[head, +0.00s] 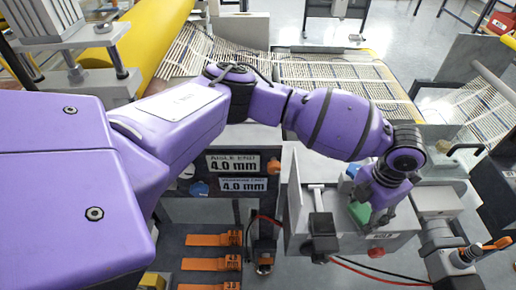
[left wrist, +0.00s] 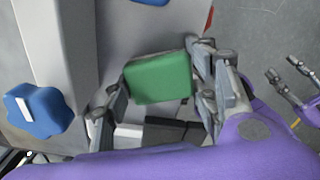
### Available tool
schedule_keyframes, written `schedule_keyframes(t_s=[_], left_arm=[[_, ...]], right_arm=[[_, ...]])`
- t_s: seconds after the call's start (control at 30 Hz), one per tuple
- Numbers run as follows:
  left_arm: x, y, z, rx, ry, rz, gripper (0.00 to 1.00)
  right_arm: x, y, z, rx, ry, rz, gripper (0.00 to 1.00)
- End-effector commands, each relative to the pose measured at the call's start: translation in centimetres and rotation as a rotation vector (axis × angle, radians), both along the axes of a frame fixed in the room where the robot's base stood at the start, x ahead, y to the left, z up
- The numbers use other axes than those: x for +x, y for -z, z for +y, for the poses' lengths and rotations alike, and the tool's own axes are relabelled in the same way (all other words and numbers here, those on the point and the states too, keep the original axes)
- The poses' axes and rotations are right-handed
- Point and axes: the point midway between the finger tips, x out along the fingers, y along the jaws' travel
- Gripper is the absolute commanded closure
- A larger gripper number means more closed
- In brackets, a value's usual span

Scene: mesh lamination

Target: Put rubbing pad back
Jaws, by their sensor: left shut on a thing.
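The rubbing pad (head: 358,213) is a green block at the end of my purple left arm, over a grey metal unit right of centre in the head view. The pad (left wrist: 160,78) shows clearly in the left wrist view. My left gripper (head: 372,206) is shut on it, with one finger on each side in the left wrist view (left wrist: 158,85). I cannot tell whether the pad touches the surface below. My right gripper (left wrist: 282,68) shows at the right edge of the left wrist view, its fingers apart and nothing between them.
A blue knob (left wrist: 40,109) stands left of the pad. A red knob (head: 376,252) is on the grey unit's front. Several orange tools (head: 213,240) lie at lower centre, below "4.0 mm" signs (head: 242,163). A mesh sheet (head: 335,82) lies behind my arm.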

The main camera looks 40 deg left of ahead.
Motion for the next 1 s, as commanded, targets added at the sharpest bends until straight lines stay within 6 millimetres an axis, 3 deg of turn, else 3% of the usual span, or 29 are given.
schedule_keyframes(t_s=[0.13, 0.17, 0.3, 0.67, 0.83, 1.0], left_arm=[[-0.2, 0.7, 0.1, 0.0, -0.001, 0.004, 0.71], [-0.2, 0.7, 0.1, 0.0, -0.001, 0.004, 0.45], [-0.2, 0.6, 0.1, 0.0, -0.001, 0.004, 0.27], [-0.1, 0.2, 0.0, 0.001, 0.0, 0.002, 0.27], [0.1, -2.0, 0.0, -0.001, 0.001, -0.002, 0.27], [0.1, -5.8, 0.0, -0.001, 0.0, -0.004, 0.27]], right_arm=[[-0.3, 0.3, -0.1, -0.004, -0.002, 0.006, 0.6], [-0.3, 0.3, -0.2, -0.004, -0.002, 0.006, 0.6], [-0.3, 0.2, -0.2, -0.005, -0.004, 0.005, 0.6], [-0.2, 0.1, -0.3, -0.006, -0.004, 0.002, 0.6], [-0.1, 0.0, -0.3, -0.006, -0.004, 0.001, 0.6], [-0.1, -0.1, -0.3, -0.005, -0.005, 0.001, 0.6]])
